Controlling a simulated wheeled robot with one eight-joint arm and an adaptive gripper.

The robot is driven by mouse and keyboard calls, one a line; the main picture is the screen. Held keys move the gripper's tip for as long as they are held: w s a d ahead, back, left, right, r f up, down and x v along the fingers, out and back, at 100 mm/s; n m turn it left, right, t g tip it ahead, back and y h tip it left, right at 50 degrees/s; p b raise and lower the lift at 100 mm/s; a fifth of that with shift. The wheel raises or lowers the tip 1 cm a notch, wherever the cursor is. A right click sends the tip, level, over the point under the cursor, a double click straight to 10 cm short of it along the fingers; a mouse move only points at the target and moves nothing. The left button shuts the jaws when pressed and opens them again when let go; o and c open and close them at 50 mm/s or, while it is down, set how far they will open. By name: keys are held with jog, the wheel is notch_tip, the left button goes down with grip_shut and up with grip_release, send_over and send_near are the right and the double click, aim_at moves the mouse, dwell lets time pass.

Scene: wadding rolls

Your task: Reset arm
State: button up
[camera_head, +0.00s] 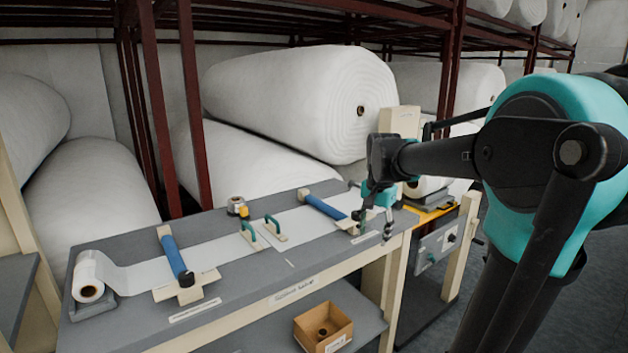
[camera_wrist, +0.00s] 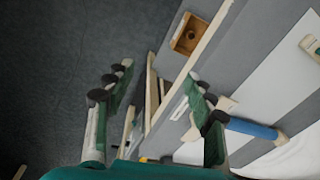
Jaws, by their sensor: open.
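My arm (camera_head: 440,157) reaches in from the right in the head view. My gripper (camera_head: 375,225) hangs over the right end of the grey workbench (camera_head: 245,270), pointing down. In the wrist view my gripper (camera_wrist: 160,95) is open, its green fingers spread wide with nothing between them. Below and beyond the fingers are the dark floor (camera_wrist: 70,50) and the bench's front edge. A blue roller (camera_wrist: 250,128) lies near the right finger, apart from it as far as I can tell.
On the bench are a white sheet roll (camera_head: 92,272), two blue rollers (camera_head: 176,258) (camera_head: 325,207) and green-handled tools (camera_head: 249,236). A cardboard box (camera_head: 323,328) stands on the lower shelf. Large wadding rolls (camera_head: 290,95) fill the red rack (camera_head: 190,90) behind. A machine (camera_head: 432,245) stands right of the bench.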

jog(key=s+d+f+n+t, duration=0.2)
jog(key=s+f+n, duration=0.6)
jog(key=s+f, duration=0.9)
notch_tip(320, 180, down, 2)
jog(key=shift+s+d+t, duration=0.25)
jog(key=shift+d+t, duration=0.05)
jog(key=shift+t, duration=0.2)
